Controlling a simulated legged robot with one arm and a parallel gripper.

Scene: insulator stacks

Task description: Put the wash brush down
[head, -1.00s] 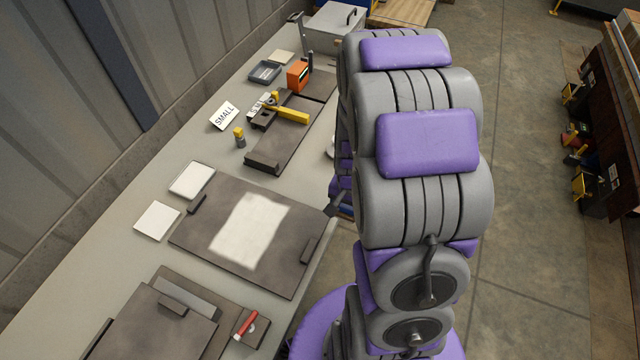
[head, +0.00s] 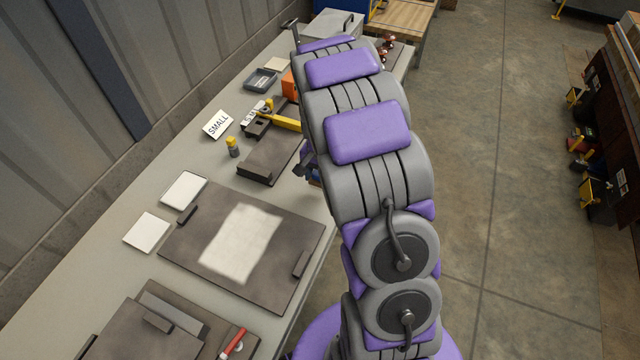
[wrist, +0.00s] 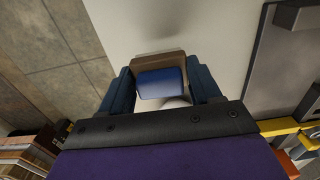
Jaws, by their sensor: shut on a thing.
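My gripper (wrist: 159,72) shows in the wrist view with its dark blue fingers shut on the wash brush (wrist: 160,84). The brush has a blue block between the fingers and a brown part beyond it. A pale rounded shape lies just below the blue block, partly hidden by the wrist. The brush is over the pale worktable (wrist: 220,30); I cannot tell whether it touches. In the head view my arm hides the brush and most of the gripper.
The table (head: 163,160) holds a dark board with a white patch (head: 285,275), a yellow bar (head: 284,123), a SMALL card (head: 217,125) and a dark tray (head: 261,80). The table edge and floor (wrist: 55,45) lie left of the brush in the wrist view.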

